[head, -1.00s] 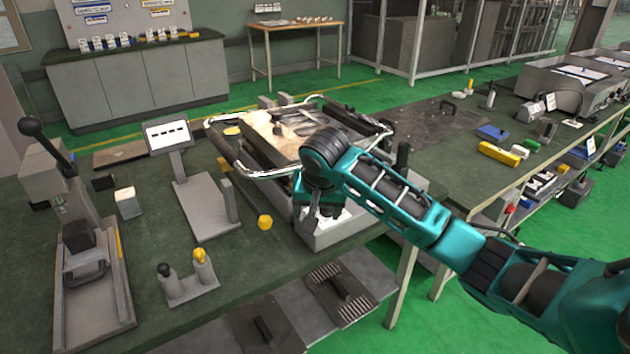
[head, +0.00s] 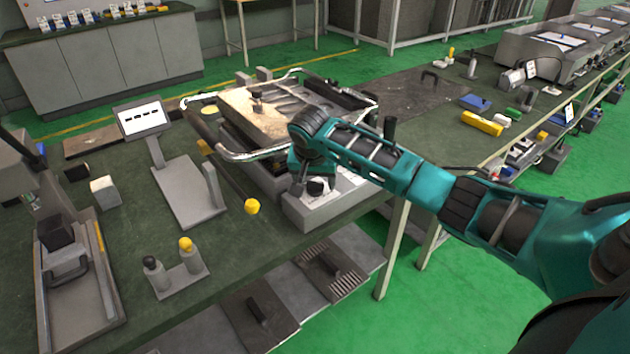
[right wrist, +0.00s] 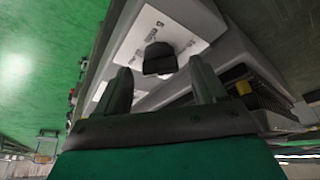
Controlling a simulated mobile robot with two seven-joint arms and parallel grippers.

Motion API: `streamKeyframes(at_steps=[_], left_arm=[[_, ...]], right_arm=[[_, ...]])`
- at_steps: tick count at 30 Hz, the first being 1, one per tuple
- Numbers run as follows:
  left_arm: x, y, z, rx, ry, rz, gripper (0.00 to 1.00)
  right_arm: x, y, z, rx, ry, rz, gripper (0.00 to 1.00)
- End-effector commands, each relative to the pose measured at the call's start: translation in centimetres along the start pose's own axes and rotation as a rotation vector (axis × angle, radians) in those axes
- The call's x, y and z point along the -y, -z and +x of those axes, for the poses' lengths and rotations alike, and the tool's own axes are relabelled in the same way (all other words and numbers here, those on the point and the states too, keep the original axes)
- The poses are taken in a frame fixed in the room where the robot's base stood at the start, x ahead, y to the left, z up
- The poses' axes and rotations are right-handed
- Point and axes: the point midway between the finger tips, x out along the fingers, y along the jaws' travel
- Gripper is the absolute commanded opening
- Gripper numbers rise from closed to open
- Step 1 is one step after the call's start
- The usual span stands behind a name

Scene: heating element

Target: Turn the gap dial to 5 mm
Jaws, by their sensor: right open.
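The gap dial is a black knob (head: 318,187) on a white marked plate at the front of the grey machine (head: 345,203). In the right wrist view the knob (right wrist: 160,60) stands on the white plate (right wrist: 175,28), whose printed marks include a 5. My right gripper (head: 300,188) is right beside the dial in the head view. In the right wrist view its two fingers (right wrist: 160,72) are spread, with the knob showing between and just beyond their tips. I cannot tell whether they touch it. The dial's pointer setting is not readable. My left gripper is out of view.
A chrome rail (head: 245,157) and a yellow-ended bar (head: 252,206) are close to the machine. A display stand (head: 140,118) and a two-post holder (head: 178,270) stand to the left. Green bench top is clear between them.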

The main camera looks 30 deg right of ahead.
Motion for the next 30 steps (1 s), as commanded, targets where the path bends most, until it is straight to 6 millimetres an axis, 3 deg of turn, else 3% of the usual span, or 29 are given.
streamKeyframes(at_steps=[5,14,30], left_arm=[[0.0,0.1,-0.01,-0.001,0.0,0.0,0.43],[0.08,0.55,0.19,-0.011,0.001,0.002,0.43],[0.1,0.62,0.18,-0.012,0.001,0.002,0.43]], right_arm=[[-0.01,0.03,1.18,-0.001,0.0,-0.001,0.7],[0.02,0.04,1.33,-0.002,0.001,-0.001,0.7],[0.0,0.03,1.31,-0.001,0.0,-0.001,0.18]])
